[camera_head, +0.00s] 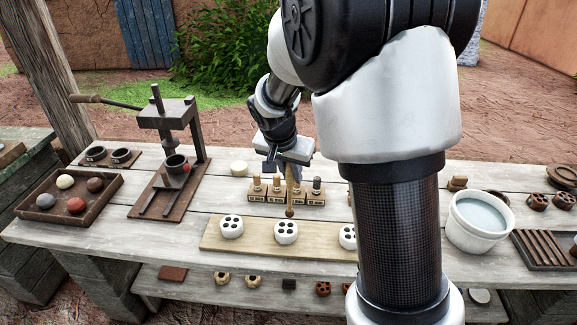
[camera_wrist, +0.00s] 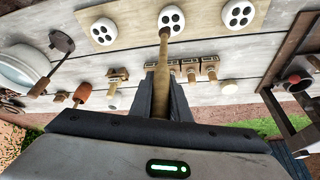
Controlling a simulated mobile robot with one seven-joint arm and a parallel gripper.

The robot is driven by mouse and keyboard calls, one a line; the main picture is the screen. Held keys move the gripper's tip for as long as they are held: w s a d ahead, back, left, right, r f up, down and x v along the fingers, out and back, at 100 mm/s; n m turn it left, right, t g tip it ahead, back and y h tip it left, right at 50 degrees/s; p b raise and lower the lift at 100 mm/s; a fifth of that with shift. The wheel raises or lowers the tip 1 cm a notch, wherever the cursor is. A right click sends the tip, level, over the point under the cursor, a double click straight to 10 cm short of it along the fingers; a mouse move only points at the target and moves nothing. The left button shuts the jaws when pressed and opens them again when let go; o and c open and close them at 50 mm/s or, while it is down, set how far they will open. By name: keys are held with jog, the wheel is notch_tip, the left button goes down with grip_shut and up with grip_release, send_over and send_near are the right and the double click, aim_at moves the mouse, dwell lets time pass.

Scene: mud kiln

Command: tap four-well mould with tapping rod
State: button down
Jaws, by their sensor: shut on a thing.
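My gripper (camera_head: 289,176) is shut on the tapping rod (camera_head: 290,200), a slim wooden stick with a rounded tip, pointing down. In the wrist view the rod (camera_wrist: 163,55) runs out between the fingers (camera_wrist: 162,88). Three round white moulds with dark wells stand in a row on a pale board: left (camera_head: 232,227), middle (camera_head: 286,233) and right (camera_head: 347,237), the right one partly hidden by my arm. The middle mould also shows in the wrist view (camera_wrist: 171,17). The rod tip is close to the middle mould, on its far side in the head view; I cannot tell whether they touch.
The board (camera_head: 265,243) lies along the table's front. A row of labelled wooden blocks with stoppers (camera_head: 257,194) stands just behind the rod. A press (camera_head: 172,150) and a tray of coloured balls (camera_head: 70,193) are left; a water bucket (camera_head: 480,222) is right.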

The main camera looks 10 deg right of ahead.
aim_at(291, 193)
jog(key=shift+f+b, duration=1.45)
jog(key=shift+f, duration=1.15)
jog(key=shift+f+b, duration=0.95)
jog(key=shift+b, duration=0.1)
jog(key=shift+s+f+b, duration=0.15)
jog(key=shift+f+b, duration=0.05)
jog(key=shift+b, duration=0.2)
